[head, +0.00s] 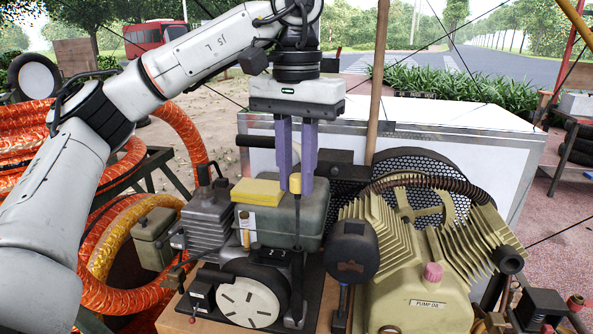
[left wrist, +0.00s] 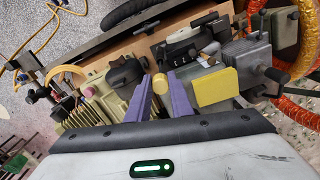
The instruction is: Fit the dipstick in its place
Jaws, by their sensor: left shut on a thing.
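The dipstick has a yellow cap (head: 295,184) and a thin dark rod hanging down in front of the engine (head: 321,218). My left gripper (head: 296,187), with purple fingers, is shut on the cap and points down. In the left wrist view the yellow cap (left wrist: 160,84) sits between the purple fingertips (left wrist: 161,91). The rod's lower end is hard to make out against the dark engine parts, so I cannot tell whether it is in an opening. My right gripper is not in view.
A yellow sponge-like block (head: 257,192) lies on the engine tank, left of the fingers. A ribbed compressor pump (head: 418,290) with a pink cap (head: 432,272) stands to the right. A round black part (head: 351,250) stands close right of the rod. Orange hose coils (head: 105,265) lie left.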

